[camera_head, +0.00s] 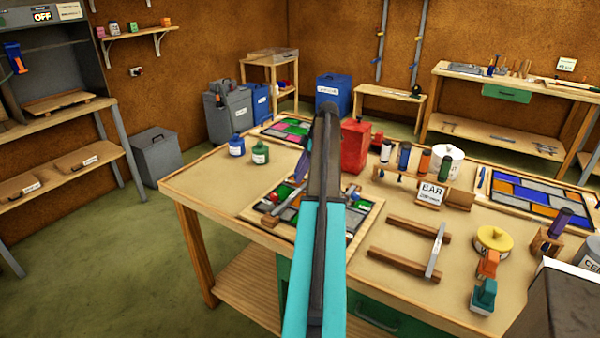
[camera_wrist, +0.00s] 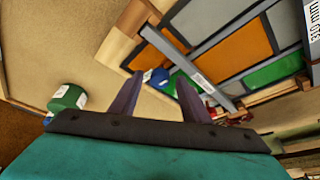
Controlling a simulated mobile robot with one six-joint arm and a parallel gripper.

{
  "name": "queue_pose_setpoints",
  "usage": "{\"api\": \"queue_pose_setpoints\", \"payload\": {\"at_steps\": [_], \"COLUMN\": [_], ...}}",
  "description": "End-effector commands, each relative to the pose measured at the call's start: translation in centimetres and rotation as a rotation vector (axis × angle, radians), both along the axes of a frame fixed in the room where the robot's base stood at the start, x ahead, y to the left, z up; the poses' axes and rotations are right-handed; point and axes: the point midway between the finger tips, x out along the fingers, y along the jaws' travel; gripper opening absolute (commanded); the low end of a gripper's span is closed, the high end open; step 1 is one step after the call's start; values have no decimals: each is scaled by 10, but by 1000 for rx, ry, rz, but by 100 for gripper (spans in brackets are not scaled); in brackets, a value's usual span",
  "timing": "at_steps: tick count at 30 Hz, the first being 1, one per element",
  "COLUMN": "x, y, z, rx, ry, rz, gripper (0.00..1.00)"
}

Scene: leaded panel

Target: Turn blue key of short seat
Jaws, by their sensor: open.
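In the wrist view, a small blue piece (camera_wrist: 157,77), which looks like the blue key, shows between my two purple fingertips, at the corner of a panel (camera_wrist: 230,38) of orange, grey and green panes. I cannot tell its distance or turn angle, nor which seat it is on. My gripper (camera_wrist: 160,82) is open and does not visibly touch it. In the head view my teal and dark arm reaches over the near panel (camera_head: 290,214) on the workbench and hides part of it. I cannot make out the key there.
A green bottle (camera_head: 260,153) and a blue bottle (camera_head: 237,146) stand left of the panel. A red box (camera_head: 355,139) and a rack of coloured tools (camera_head: 424,165) stand beyond and to the right. A wooden frame (camera_head: 405,252) lies at the right front.

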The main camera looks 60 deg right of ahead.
Motion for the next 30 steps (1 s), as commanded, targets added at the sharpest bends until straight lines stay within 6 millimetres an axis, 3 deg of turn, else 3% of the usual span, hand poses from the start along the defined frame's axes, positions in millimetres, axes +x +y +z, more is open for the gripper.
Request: {"api": "queue_pose_setpoints", "payload": {"at_steps": [8, 30], "x": [-6, -40], "y": [-6, -29], "z": [19, 118], "rx": [-2, 0], "ry": [-2, 0], "rz": [-1, 0], "gripper": [43, 43]}}
